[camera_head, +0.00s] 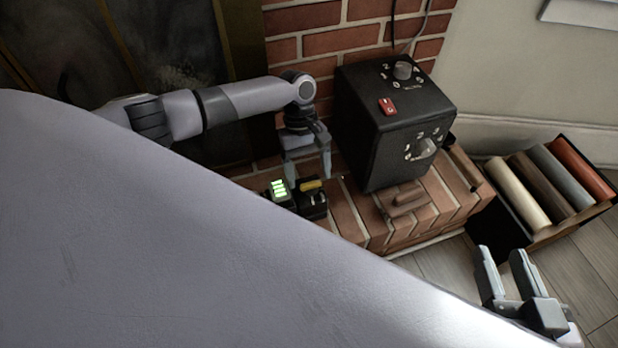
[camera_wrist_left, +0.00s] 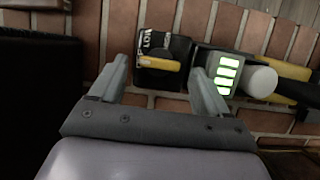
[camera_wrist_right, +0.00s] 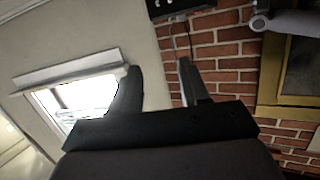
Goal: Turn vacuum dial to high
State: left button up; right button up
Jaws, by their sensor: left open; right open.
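A small black unit (camera_head: 313,205) with a yellow dial-like piece (camera_wrist_left: 158,64) and partly readable white lettering sits on the brick hearth. Beside it is a grey panel with green lit bars (camera_head: 279,189), also in the left wrist view (camera_wrist_left: 227,75). A large black box (camera_head: 375,140) carries a front knob (camera_head: 425,148) and a top knob (camera_head: 403,70) with white marks. I cannot tell which is the vacuum dial. My left gripper (camera_head: 308,172) is open above the small unit; its fingers appear either side of the yellow piece. My right gripper (camera_head: 502,258) is open and empty, over the floor.
Brown blocks (camera_head: 403,199) lie on the hearth before the large box. A crate of coloured rolls (camera_head: 530,240) stands on the floor at right. A brick wall (camera_head: 330,30) rises behind. My pale arm link covers the lower left. Grey floor (camera_head: 450,270) shows bare before the hearth.

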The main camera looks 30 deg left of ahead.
pick_arm(q)
jog(key=shift+s+d+f, duration=0.1)
jog(key=shift+d+f, duration=0.1)
jog(key=shift+f, duration=0.25)
